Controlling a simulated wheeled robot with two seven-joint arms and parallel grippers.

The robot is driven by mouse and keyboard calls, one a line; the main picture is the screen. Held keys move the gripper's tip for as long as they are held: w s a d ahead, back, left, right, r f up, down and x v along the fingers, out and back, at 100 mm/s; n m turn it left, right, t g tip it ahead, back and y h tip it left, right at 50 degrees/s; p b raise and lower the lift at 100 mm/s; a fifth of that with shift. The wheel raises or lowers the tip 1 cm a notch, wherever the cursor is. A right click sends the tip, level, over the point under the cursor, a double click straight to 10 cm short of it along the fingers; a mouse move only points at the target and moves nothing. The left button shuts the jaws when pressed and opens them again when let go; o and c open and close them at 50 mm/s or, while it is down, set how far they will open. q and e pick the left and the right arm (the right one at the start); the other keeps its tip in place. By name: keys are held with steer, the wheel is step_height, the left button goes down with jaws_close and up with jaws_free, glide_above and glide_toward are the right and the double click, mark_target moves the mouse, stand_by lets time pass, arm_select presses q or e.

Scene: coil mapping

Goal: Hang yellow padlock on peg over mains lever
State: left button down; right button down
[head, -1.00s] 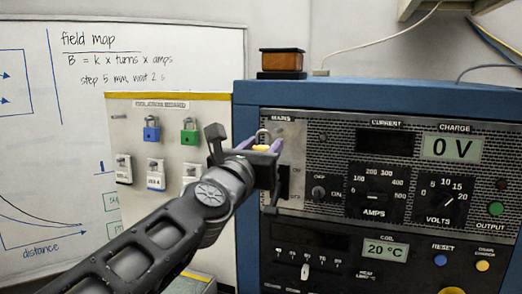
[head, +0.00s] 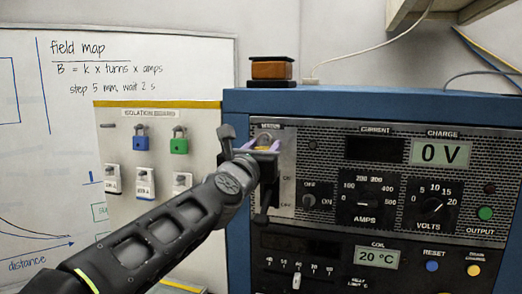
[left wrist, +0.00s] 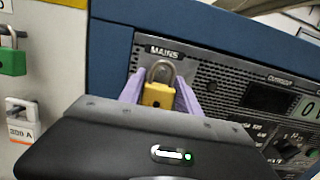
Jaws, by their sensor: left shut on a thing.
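The yellow padlock (left wrist: 158,95) is held upright between the purple fingertips of my left gripper (left wrist: 160,92), its grey shackle up, in front of the panel just below the MAINS label (left wrist: 174,51). In the head view my left gripper (head: 264,146) is at the top of the MAINS section, shut on the padlock, which is mostly hidden there. The mains lever is largely hidden behind my gripper. My right gripper is not in view.
The blue cabinet (head: 330,100) has knobs and displays right of the gripper. An orange-brown block (head: 271,70) sits on top.

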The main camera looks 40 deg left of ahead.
arm_select(q)
steer(key=shift+f+x, duration=0.2)
steer(key=shift+x, duration=0.95)
steer(key=shift+f+b, duration=0.25)
steer(key=shift+b, duration=0.05)
steer(key=c, duration=0.8)
jaws_free()
steer(key=shift+f, duration=0.1)
steer(key=shift+o, duration=0.2)
steer(key=shift+d, duration=0.1)
steer(key=b+v, duration=0.1)
steer(key=v, duration=0.6)
steer(key=shift+s, duration=0.45)
